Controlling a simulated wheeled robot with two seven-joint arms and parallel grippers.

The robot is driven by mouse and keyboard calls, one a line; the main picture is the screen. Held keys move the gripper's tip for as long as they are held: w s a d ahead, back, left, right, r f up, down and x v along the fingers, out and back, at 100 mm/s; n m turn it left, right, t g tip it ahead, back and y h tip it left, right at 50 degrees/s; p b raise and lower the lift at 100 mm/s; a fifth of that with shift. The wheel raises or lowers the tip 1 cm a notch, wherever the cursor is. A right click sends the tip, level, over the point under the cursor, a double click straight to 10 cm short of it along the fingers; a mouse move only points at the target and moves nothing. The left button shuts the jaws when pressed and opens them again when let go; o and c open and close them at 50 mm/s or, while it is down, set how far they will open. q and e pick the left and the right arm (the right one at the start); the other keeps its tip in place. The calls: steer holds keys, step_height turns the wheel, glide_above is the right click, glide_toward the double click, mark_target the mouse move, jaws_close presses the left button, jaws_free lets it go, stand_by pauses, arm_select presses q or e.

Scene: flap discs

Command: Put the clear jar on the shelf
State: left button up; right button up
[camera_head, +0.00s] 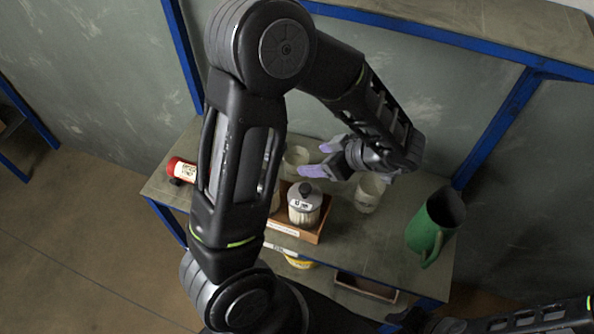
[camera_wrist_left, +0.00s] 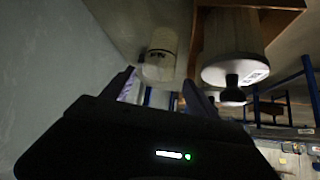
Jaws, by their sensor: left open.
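A pale, see-through container (camera_head: 296,158), which may be the clear jar, stands at the back of the table, left of my left gripper's fingertips. My left gripper (camera_head: 318,160) is open and empty, its purple fingers pointing left. In the left wrist view, a pale labelled container (camera_wrist_left: 160,55) shows ahead, between and beyond the fingers of the gripper (camera_wrist_left: 160,90), apart from them. A second pale cup-like container (camera_head: 369,192) stands right of the gripper. The raised shelf (camera_head: 480,22) with blue edging runs along the back. My right gripper is out of view.
A wooden tray (camera_head: 316,236) holds a ribbed jar with a black knob lid (camera_head: 304,204), close in front of my left gripper. A red bottle (camera_head: 182,170) lies at the table's left end. The table front right is clear.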

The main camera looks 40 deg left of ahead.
mark_target(300, 160)
arm_select(q)
steer(key=shift+r, duration=0.1)
steer(key=shift+x, duration=1.35)
steer(key=x, duration=0.5)
steer(key=shift+a, duration=0.1)
steer(key=shift+c, duration=0.5)
steer(key=c, duration=1.2)
steer(key=shift+r+p, duration=0.55)
steer(key=shift+r, duration=4.4)
